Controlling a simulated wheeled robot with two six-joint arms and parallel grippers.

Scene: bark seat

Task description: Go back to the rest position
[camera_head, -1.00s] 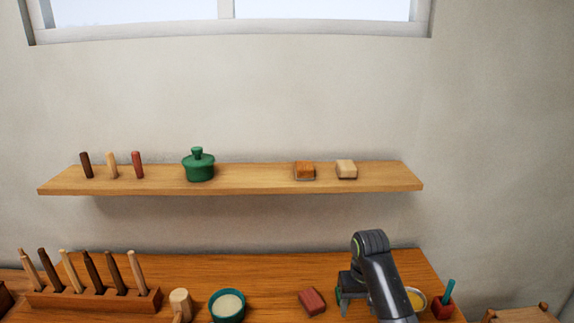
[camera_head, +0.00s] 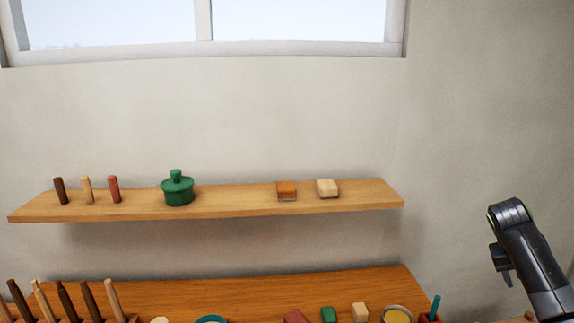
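My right arm comes in from the lower right, and its gripper (camera_head: 502,262) is at the right side, beyond the bench's right end and in front of the bare wall. It points away from me, and its finger opening cannot be made out. No held object shows at it. My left gripper is not in view.
A wooden shelf (camera_head: 230,208) on the wall holds a green lidded pot (camera_head: 177,190), several short pegs and two blocks. The bench (camera_head: 240,288) below bears a red block (camera_head: 297,316), a green block (camera_head: 328,314), a pale block (camera_head: 360,312) and a tool rack.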

